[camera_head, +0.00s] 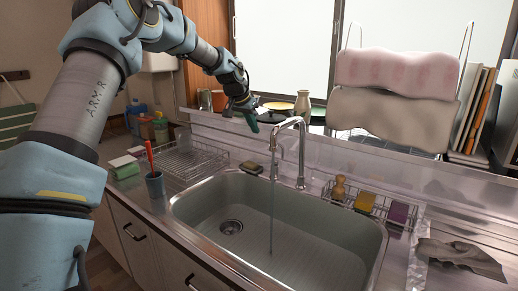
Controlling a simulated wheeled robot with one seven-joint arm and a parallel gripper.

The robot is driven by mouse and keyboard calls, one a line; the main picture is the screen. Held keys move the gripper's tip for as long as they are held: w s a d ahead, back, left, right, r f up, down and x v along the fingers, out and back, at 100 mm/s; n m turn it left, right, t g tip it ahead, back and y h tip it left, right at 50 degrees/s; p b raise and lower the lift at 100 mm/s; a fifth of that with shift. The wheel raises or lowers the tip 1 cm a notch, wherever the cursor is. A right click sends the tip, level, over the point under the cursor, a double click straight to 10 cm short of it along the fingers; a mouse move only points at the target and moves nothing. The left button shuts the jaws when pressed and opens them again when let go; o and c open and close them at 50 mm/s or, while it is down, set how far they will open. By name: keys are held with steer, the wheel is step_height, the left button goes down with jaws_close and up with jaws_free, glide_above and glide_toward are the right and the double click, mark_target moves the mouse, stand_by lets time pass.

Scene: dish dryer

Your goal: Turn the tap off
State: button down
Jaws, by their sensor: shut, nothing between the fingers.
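The chrome tap (301,150) stands at the back edge of the sink, with a curved spout reaching over the basin. A thin stream of water (271,215) falls from the spout into the sink (330,243). A slim part hangs near the spout's end; I cannot tell clearly whether it is the lever. My gripper (253,125) is shut and empty. It appears just left of the top of the spout, above the counter behind the sink, and looks apart from the tap.
A wire dish rack (190,163) stands left of the sink, with a cup holding a red-handled item (154,183) before it. A wire caddy (368,203) with sponges sits right of the tap. Towels (395,98) hang behind. A grey cloth (460,254) lies at right.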

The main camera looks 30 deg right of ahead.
steer(key=p, duration=0.4)
glide_above(258, 164)
steer(key=w+d, duration=0.1)
steer(key=d, duration=0.2)
steer(key=f, duration=0.8)
steer(key=shift+a+f, duration=0.15)
steer(key=shift+a, duration=0.1)
steer(key=shift+s+a+f+p, duration=0.1)
steer(key=shift+a+f+p, duration=0.1)
steer(key=shift+f+p, duration=0.3)
steer(key=shift+a+f+p, duration=0.15)
steer(key=shift+a+f, duration=0.05)
steer(key=shift+f, duration=0.45)
steer(key=shift+s+a+f, duration=0.1)
steer(key=shift+f, duration=0.8)
steer(key=f+b, duration=0.1)
steer(key=b, duration=0.1)
steer(key=f+h+b, duration=0.1)
steer(key=b, duration=0.1)
steer(key=shift+s+a+t, duration=0.15)
steer(key=shift+a+t, duration=0.15)
steer(key=shift+a, duration=0.1)
steer(key=shift+s+a+f+b, duration=0.15)
steer(key=shift+a+f+b, duration=0.2)
steer(key=shift+b, duration=0.4)
steer(key=shift+f, duration=0.1)
